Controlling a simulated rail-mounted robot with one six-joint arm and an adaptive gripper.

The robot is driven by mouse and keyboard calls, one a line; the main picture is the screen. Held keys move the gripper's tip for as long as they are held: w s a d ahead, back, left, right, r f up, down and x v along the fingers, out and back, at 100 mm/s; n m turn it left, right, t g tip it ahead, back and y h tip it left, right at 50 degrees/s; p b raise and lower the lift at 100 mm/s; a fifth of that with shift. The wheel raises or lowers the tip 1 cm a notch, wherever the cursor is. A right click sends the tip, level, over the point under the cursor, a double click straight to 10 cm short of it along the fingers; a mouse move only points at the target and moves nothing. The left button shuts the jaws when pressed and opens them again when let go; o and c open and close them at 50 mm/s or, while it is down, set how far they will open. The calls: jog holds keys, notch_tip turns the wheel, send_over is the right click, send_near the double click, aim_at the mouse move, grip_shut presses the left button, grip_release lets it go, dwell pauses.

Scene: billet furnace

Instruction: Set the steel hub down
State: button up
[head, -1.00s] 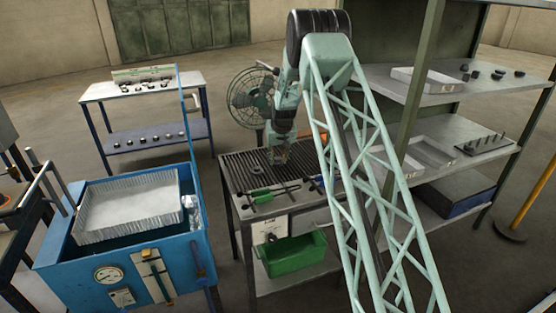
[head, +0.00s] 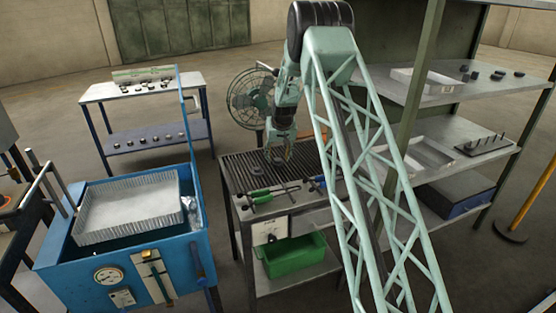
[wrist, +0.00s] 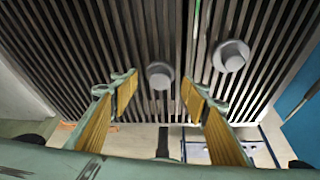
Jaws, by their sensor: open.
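My gripper (wrist: 161,90) is open, with its yellow-padded fingers spread wide and nothing between them in its grasp. Below the fingers, in the wrist view, a round grey steel hub (wrist: 160,75) rests upright on the slatted rack, in line with the gap. A second, similar hub (wrist: 232,55) stands on the rack to the right. In the head view my gripper (head: 277,153) is over the slatted bench top (head: 240,170); the hubs are too small and dark there to tell apart surely.
Green-handled tools (head: 260,193) lie along the bench's near edge, above a green bin (head: 292,255). A blue tank (head: 60,265) stands left, a fan (head: 250,97) behind, and shelving (head: 455,135) to the right. A table with small parts (head: 140,88) is at back left.

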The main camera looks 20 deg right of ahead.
jog(key=v, duration=1)
jog(key=shift+p, duration=0.4)
jog(key=shift+s, duration=0.1)
